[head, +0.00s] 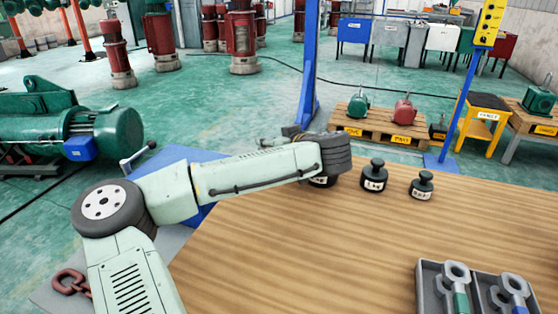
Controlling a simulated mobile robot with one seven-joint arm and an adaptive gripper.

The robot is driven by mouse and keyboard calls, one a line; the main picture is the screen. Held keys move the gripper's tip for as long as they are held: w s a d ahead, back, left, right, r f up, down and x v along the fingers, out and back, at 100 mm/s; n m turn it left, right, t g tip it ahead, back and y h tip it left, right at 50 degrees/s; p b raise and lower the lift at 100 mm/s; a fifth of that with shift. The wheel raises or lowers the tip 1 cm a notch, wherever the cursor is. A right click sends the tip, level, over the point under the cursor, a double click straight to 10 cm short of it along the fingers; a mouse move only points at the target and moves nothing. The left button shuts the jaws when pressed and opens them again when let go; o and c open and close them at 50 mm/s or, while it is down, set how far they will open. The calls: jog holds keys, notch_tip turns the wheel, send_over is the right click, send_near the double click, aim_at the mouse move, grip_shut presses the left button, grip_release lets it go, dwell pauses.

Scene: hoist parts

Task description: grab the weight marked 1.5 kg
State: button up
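Three dark weights with white labels stand near the far edge of the wooden table (330,262). The middle weight (374,181) and the smaller right weight (422,189) stand upright, apart from each other. Their labels are too small to read surely, so I cannot tell which is marked 1.5 kg. My gripper (293,134) is mostly hidden behind my forearm and wrist, at the far left of the weights; its fingers cannot be made out clearly.
A grey tray (424,290) with metal fittings lies at the table's front right. The table's middle is bare. A blue post (309,65) rises beyond the far edge. Pallets with coloured hoist parts (404,114) stand on the floor behind.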

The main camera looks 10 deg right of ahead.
jog(key=shift+d+f, duration=0.1)
grip_shut()
dwell(0.4)
